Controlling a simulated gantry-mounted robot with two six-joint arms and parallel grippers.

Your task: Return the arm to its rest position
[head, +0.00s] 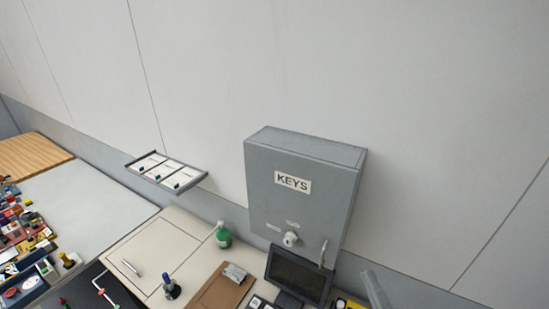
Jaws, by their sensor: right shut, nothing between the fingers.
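A pale grey, tilted piece at the bottom edge, right of the dark screen, looks like the end of my right gripper (376,291). It is shut and holds nothing. It is below and to the right of the grey key cabinet (300,215), apart from it in the picture. Most of the right arm is out of the frame. My left gripper does not show.
The KEYS cabinet juts from the wall. A dark screen (298,274), brown clipboard (222,293), green bottle (223,236) and blue-topped item (171,289) crowd the bench below. A card rack (167,171) is left. Many small parts (25,235) lie far left.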

